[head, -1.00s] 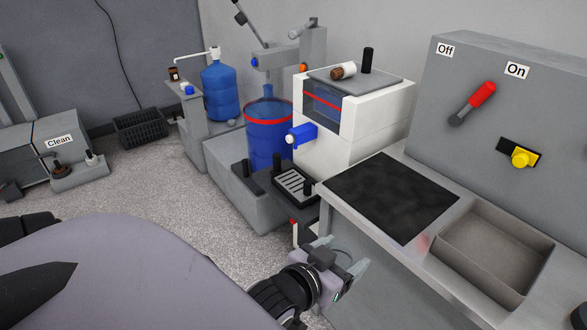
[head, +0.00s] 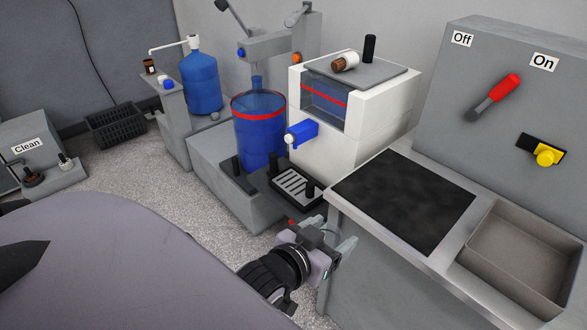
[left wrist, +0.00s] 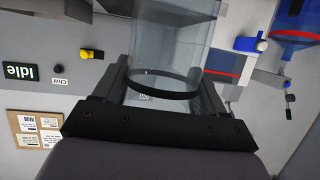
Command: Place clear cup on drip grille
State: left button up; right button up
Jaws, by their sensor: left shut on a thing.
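The clear cup (left wrist: 170,55) is between the fingers of my left gripper in the left wrist view, a see-through cylinder with a dark band. My left gripper (head: 335,242) is shut on it; in the head view the cup itself is hard to make out. The drip grille (head: 293,184), light slats in a black tray, lies in front of the white dispenser, below its blue tap (head: 302,134). My gripper is nearer to me than the grille, slightly to its right and apart from it. My right gripper is not in view.
The white dispenser (head: 375,120) stands behind the grille. A blue barrel (head: 259,135) stands left of it. The counter with a dark mat (head: 400,200) and a grey basin (head: 525,250) is to the right, its edge close to my gripper. Small black posts stand beside the grille.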

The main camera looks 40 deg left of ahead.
aim_at(295, 180)
jog(key=i+j, duration=0.1)
jog(key=j, duration=0.2)
jog(key=i+j, duration=0.15)
jog(key=j, duration=0.15)
jog(key=i+j+z, duration=0.1)
jog(key=j, duration=0.2)
jog(key=i+j, duration=0.15)
jog(key=j, duration=0.15)
